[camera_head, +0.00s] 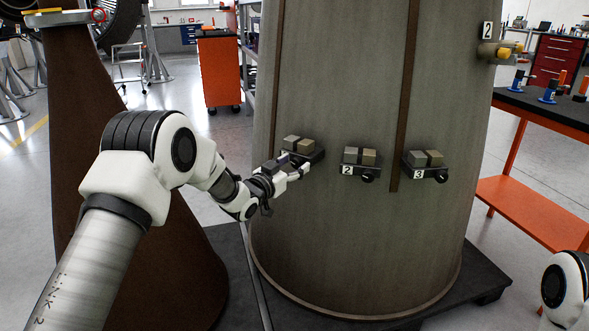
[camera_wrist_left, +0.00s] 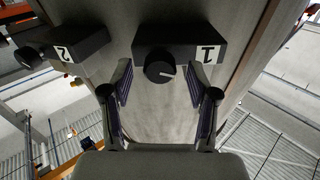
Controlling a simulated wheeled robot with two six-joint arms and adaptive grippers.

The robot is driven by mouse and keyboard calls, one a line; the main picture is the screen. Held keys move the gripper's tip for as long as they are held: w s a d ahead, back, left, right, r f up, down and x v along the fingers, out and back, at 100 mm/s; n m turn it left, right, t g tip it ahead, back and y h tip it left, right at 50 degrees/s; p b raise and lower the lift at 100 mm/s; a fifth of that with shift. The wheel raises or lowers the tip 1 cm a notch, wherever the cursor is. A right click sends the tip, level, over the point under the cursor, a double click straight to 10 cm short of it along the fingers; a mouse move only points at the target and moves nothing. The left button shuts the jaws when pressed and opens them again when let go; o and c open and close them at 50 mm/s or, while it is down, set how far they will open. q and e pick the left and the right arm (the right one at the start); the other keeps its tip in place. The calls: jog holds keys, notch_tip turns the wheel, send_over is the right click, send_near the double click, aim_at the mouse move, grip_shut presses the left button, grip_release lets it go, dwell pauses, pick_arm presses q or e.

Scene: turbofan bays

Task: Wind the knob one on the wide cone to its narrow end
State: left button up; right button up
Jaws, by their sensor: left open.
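The wide cone (camera_head: 345,240) is the big grey tapered body in the middle of the head view, narrowing upward. Knob one (camera_wrist_left: 160,71) is a black round knob with a white mark, on a dark box (camera_wrist_left: 180,42) labelled 1; the wrist view shows it upside down. In that view the mark points to the right. My left gripper (camera_head: 297,171) is open at this box, which it partly hides in the head view. In the wrist view its two fingers (camera_wrist_left: 158,84) stand on either side of the knob, with visible gaps. My right gripper is not in view.
Boxes with knobs labelled 2 (camera_head: 360,163) and 3 (camera_head: 425,166) sit to the right on the cone. A brown cone (camera_head: 150,250) stands at left behind my left arm. An orange-framed bench (camera_head: 545,105) is at right. An orange cabinet (camera_head: 219,70) stands at the back.

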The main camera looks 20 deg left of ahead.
pick_arm(q)
jog(key=shift+w+d, duration=0.15)
jog(key=shift+w, duration=0.25)
grip_shut()
